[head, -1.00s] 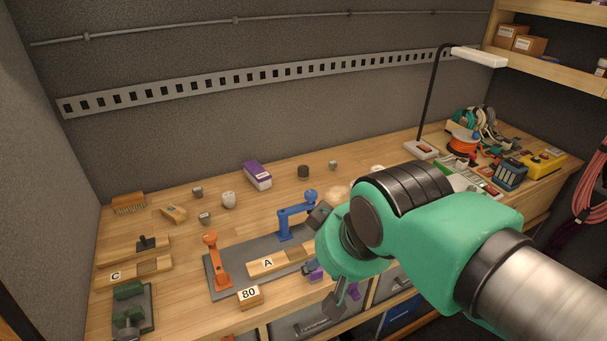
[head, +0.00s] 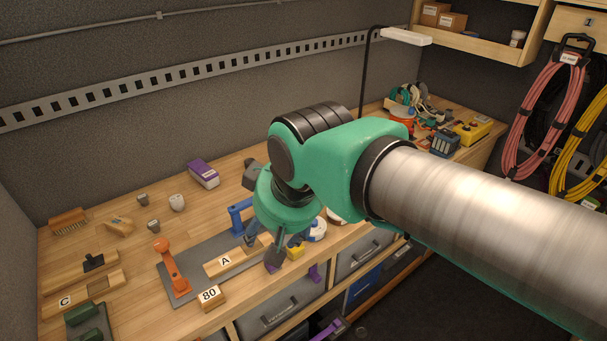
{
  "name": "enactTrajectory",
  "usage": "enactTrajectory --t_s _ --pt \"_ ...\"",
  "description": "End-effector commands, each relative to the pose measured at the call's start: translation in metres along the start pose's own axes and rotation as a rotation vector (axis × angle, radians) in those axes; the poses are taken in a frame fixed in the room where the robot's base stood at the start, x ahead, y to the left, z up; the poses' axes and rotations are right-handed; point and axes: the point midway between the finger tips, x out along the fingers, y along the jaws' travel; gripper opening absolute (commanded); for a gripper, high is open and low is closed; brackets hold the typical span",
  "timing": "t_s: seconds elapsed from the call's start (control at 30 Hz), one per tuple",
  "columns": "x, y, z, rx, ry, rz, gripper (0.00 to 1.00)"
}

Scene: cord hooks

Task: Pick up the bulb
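A second whitish round thing (head: 317,229) shows near the bench's front edge, partly hidden behind my wrist. My gripper (head: 263,254) points down over the front of the bench, right of the wooden block marked A. My green wrist hides most of it, and its finger gap is not clear. I see nothing held in it.
A grey plate carries an orange clamp (head: 173,267), a blue clamp (head: 240,216) and block A (head: 227,261). Block 80 (head: 209,295) sits at the front edge. A purple and white box (head: 203,173) stands behind. A lamp (head: 406,36) and clutter are at the right.

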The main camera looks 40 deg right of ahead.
Motion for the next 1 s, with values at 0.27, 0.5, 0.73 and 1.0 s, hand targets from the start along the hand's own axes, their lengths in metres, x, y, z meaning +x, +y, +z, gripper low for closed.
enactTrajectory --t_s 0.27,0.5,0.73,1.0 --pt "0.001 0.025 -0.069 0.023 -0.062 0.024 0.59" --pt "0.013 0.052 -0.126 0.044 -0.113 0.041 0.59" --pt "0.034 0.083 -0.175 0.065 -0.163 0.053 0.59" --pt "0.068 0.126 -0.225 0.089 -0.222 0.064 0.59"
